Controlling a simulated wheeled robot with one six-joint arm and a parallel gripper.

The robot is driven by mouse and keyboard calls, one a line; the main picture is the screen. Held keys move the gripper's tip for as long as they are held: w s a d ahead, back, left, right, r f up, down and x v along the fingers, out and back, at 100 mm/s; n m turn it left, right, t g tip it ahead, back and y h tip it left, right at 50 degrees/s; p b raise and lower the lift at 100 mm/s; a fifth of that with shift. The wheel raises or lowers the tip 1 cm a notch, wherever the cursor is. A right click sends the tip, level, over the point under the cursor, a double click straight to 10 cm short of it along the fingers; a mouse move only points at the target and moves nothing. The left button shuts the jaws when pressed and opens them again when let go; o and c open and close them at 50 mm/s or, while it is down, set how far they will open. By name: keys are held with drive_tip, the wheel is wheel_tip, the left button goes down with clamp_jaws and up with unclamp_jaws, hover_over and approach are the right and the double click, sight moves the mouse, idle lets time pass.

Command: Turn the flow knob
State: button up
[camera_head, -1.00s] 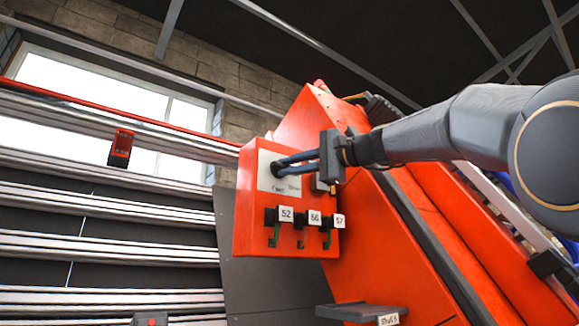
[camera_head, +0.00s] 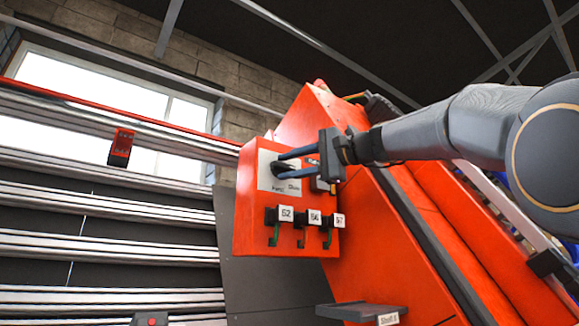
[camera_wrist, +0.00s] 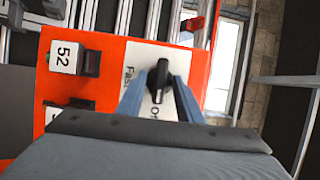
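The flow knob (camera_head: 281,170) is a dark knob on a white plate (camera_head: 265,182) marked "Fast" and "Slow", on the orange control box (camera_head: 252,225). In the wrist view the black, elongated knob (camera_wrist: 158,80) shows between my fingertips. My gripper (camera_head: 284,163) reaches in from the right, its two bluish-grey fingers at the plate. In the wrist view the fingers (camera_wrist: 160,88) stand apart on either side of the knob, with what looks like a small gap. Whether either one touches it is hard to tell. The fingers partly cover the plate.
Below the plate are black switches with tags 52 (camera_head: 286,214), 56 (camera_head: 315,217) and 57 (camera_head: 338,220). A small shelf (camera_head: 352,312) juts out at lower right. Metal rails (camera_head: 110,205) run along the left, with a red-and-black device (camera_head: 121,148) on the upper rail.

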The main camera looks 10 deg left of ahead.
drive_tip(key=shift+d, duration=0.15)
drive_tip(key=b+v, duration=0.3)
drive_tip(key=v, duration=0.4)
drive_tip(key=shift+d, duration=0.2)
drive_tip(key=shift+s+r, duration=0.15)
